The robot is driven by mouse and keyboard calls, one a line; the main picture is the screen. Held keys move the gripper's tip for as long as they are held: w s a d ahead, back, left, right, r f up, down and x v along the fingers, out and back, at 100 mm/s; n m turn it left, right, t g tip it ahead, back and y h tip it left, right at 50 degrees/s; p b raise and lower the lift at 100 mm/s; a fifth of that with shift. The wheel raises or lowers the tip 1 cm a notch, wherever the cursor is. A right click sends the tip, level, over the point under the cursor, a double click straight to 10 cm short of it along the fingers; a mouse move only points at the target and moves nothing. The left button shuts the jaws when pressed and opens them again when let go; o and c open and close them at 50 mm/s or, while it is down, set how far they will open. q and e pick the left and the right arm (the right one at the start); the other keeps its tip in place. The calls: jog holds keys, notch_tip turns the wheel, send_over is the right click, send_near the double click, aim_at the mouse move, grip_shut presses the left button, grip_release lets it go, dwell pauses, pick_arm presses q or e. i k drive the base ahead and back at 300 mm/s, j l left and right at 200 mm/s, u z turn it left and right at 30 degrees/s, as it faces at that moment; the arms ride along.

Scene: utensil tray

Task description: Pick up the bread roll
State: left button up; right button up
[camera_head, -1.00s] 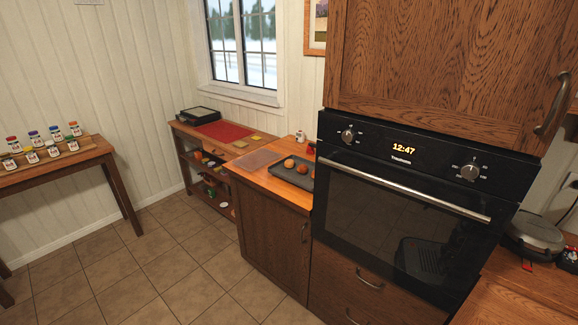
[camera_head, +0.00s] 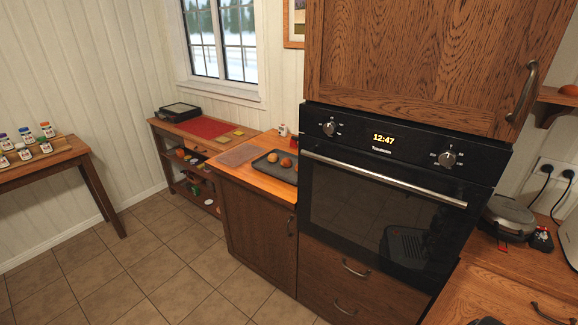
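Two small round items lie on a dark tray (camera_head: 262,168) on the counter left of the oven. One is a paler tan round (camera_head: 272,158), the other a redder brown round (camera_head: 286,162). Either could be a bread roll; they are too small to tell. A brown rounded thing (camera_head: 568,90) is also partly visible on a wall shelf at the right edge. Neither of my grippers is in view.
A tall oven cabinet (camera_head: 390,195) stands right of the tray. A low shelf table with a red mat (camera_head: 204,127) is at the back left. A waffle-iron-like appliance (camera_head: 512,214) sits on the right counter (camera_head: 500,268). Tiled floor (camera_head: 140,255) is clear in front.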

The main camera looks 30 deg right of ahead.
aim_at(287, 161)
jog(key=i+z, duration=0.2)
jog(key=z, duration=0.2)
jog(key=i+z, duration=0.2)
jog(key=z, duration=0.25)
jog(key=i+j+z, duration=0.1)
jog(key=z, duration=0.3)
jog(key=i, duration=0.1)
